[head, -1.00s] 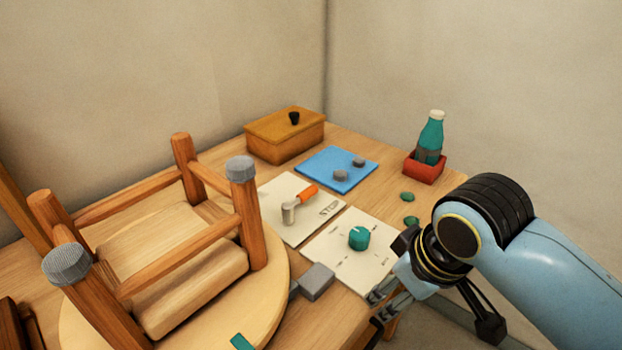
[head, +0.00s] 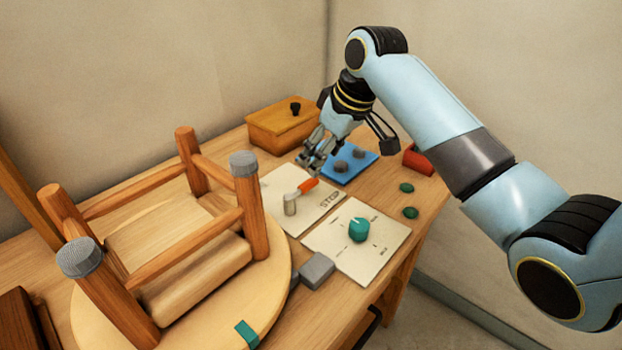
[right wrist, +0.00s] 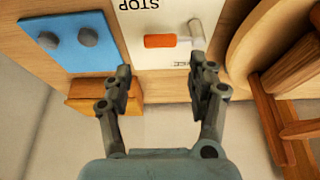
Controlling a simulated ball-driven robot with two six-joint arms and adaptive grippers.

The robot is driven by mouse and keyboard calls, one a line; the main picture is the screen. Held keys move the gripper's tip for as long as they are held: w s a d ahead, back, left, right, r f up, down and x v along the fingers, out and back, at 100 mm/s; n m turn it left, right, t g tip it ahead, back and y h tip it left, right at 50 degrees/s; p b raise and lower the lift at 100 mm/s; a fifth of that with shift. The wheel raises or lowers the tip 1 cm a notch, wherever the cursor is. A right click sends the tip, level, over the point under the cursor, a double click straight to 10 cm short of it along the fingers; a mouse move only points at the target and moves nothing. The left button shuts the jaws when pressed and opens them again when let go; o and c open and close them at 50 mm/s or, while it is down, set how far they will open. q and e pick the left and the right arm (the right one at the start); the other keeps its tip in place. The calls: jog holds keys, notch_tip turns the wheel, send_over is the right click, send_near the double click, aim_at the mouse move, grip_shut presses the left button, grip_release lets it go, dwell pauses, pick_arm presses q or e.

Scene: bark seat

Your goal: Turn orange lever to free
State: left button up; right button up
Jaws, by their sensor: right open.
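The orange lever (head: 308,186) sits on a pale plate (head: 272,186) marked STOP at its right side. Its grey pivot post (head: 290,204) stands at the lever's left end, and the orange grip points up and right. My right gripper (head: 312,166) is just behind the orange grip, above the table. In the right wrist view the lever's orange end (right wrist: 160,41) lies beyond the space between my two open fingers (right wrist: 158,78), apart from them. The plate there shows STOP upside down and a second, partly hidden word near the fingers. My left gripper is not in view.
An upturned wooden stool (head: 190,240) stands left of the plate, its leg close to it. A second plate with a teal knob (head: 359,229) is in front. A blue mat (head: 350,168) with grey discs and a yellow box (head: 283,128) are behind.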

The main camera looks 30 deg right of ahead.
aim_at(310, 182)
jog(key=x, duration=0.8)
jog(key=shift+w+a+f, duration=0.1)
jog(key=shift+f, duration=0.2)
jog(key=shift+c, duration=0.2)
grip_shut()
